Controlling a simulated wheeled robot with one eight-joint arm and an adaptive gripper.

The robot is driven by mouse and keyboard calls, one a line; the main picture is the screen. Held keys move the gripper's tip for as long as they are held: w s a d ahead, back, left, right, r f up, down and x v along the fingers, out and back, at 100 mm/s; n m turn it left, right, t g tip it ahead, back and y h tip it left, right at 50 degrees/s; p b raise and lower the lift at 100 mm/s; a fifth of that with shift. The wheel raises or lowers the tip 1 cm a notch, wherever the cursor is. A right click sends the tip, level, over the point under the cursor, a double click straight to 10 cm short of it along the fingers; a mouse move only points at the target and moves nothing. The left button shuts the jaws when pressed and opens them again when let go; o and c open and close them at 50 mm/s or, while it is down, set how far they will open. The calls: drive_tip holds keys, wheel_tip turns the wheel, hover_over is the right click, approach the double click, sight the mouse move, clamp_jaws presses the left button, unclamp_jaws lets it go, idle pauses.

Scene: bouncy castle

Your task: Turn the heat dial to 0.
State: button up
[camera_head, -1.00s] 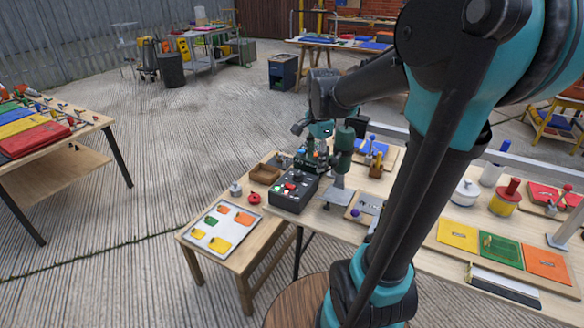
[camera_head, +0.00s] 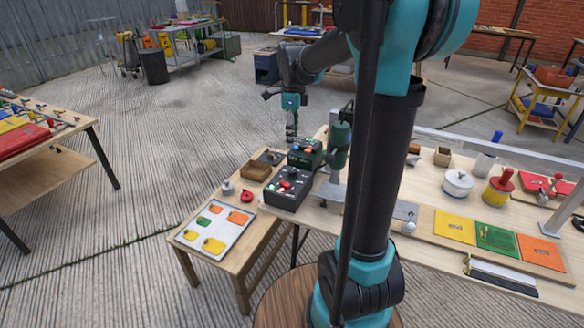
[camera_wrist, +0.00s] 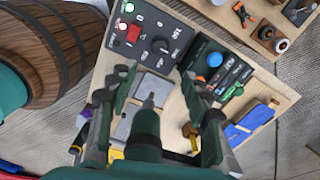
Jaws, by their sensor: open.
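A dark grey control box (camera_head: 288,188) stands on the near bench. In the wrist view the box (camera_wrist: 140,48) shows a red square button (camera_wrist: 133,33), lit lamps and a black round dial (camera_wrist: 160,46) with white marks around it; the dial's exact setting is too small to read. Beside it, a green-and-black box (camera_head: 305,153) carries a blue knob (camera_wrist: 214,60). My gripper (camera_head: 291,138) hangs beside the green-and-black box, behind the grey box, empty. In the wrist view its fingers (camera_wrist: 158,80) are spread apart, off the dial.
A green cylindrical tool on a stand (camera_head: 340,138) rises close right of the boxes. A wooden tray (camera_head: 256,170), a red knobbed piece (camera_head: 247,196) and a white board with coloured cards (camera_head: 214,229) lie to the left. Several items cover the right-hand table.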

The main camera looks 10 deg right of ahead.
sight(293, 170)
wheel_tip(293, 170, down, 13)
drive_tip(key=shift+f, duration=0.1)
idle(0.3)
drive_tip(key=shift+c, duration=0.6)
clamp_jaws()
